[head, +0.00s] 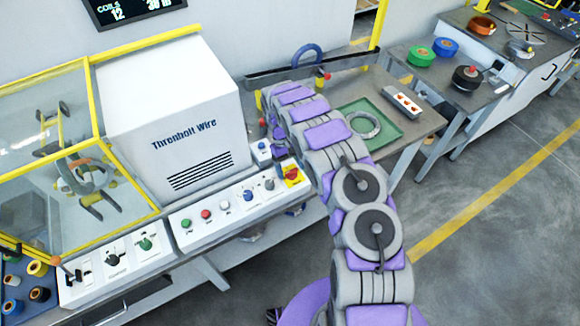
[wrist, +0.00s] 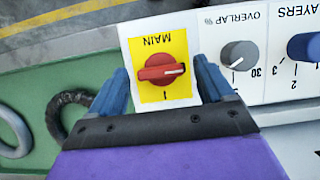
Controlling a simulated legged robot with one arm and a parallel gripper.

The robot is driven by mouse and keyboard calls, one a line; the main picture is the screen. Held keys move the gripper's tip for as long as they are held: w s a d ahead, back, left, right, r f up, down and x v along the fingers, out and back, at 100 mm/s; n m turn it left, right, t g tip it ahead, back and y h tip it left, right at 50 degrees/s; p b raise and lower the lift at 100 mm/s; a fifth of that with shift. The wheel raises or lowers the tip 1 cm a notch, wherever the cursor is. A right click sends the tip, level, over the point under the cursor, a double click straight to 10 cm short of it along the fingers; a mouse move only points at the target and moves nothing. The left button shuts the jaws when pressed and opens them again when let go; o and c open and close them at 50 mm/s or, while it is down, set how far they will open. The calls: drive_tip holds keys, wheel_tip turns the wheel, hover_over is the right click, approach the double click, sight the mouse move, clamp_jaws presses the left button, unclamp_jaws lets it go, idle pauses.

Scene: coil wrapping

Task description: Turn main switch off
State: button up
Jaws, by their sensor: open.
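The main switch (wrist: 160,73) is a red rotary knob on a yellow plate, seen upside down in the wrist view. Its handle lies crosswise, with the white mark at its right end. A "1" is printed below it in the picture. My gripper (wrist: 161,66) is open, with one blue finger on each side of the yellow plate. In the head view the main switch (head: 292,174) sits at the right end of the white control panel. My arm largely hides the gripper there.
The overlap knob (wrist: 239,55) and the layers knob (wrist: 304,46) are right of the switch in the wrist view. A green tray (head: 393,136) holding a coil (head: 364,124) lies on the bench behind my arm. The machine housing (head: 170,115) stands behind the panel.

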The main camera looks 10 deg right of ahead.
drive_tip(key=p+v, duration=0.3)
drive_tip(key=v, duration=1.4)
drive_tip(key=shift+w, duration=0.15)
drive_tip(key=shift+a+r, duration=0.1)
drive_tip(key=shift+r, duration=0.1)
drive_tip(key=s+d+r+m+t+b, duration=0.1)
drive_tip(key=s+d+r+m+b, duration=0.15)
drive_tip(key=s+r, duration=1.6)
drive_tip(key=s+f+b, duration=0.2)
drive_tip(key=s, duration=1.3)
drive_tip(key=s+f+m+t+y+b, duration=0.1)
drive_tip(key=s+f+b, duration=0.1)
drive_tip(key=s, duration=1.3)
drive_tip(key=shift+s+f, duration=0.25)
drive_tip(key=shift+s, duration=0.1)
